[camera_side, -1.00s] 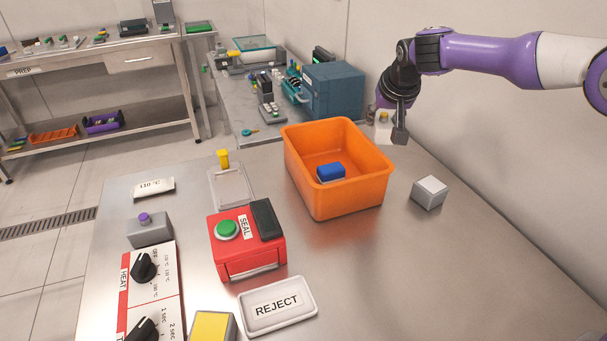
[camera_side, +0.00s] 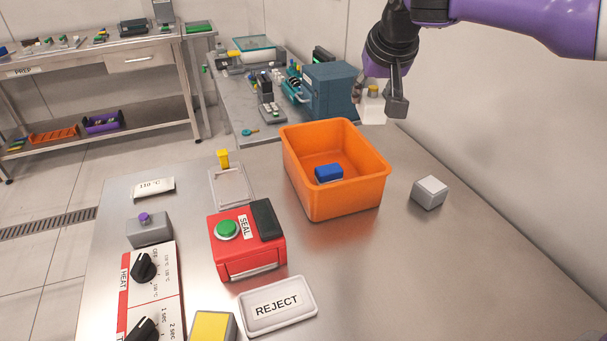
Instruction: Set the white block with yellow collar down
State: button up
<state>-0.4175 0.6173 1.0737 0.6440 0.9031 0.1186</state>
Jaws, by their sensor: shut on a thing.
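The white block with yellow collar (camera_side: 372,108) is behind the orange bin's back right corner, at the upper right of the side view. Its yellow part (camera_side: 373,90) shows at the top and my finger hides part of its side. My gripper (camera_side: 383,98) is shut on it. I cannot tell from this view how high the block is above the table.
An orange bin (camera_side: 340,197) with a blue block (camera_side: 329,173) in it stands in front of my gripper. A grey block (camera_side: 429,192) sits right of the bin. A teal box (camera_side: 332,90) stands behind.

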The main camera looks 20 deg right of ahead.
jog(key=s+a+n+y, duration=0.1)
jog(key=s+a+n, duration=0.15)
jog(key=s, duration=0.45)
jog(key=s+a+n+y, duration=0.1)
jog(key=s+a, duration=0.3)
jog(key=s, duration=0.3)
jog(key=f, duration=1.6)
jog(key=shift+s+a+f, duration=0.15)
jog(key=shift+s, duration=0.05)
jog(key=shift+f, duration=0.15)
jog(key=o, duration=1.2)
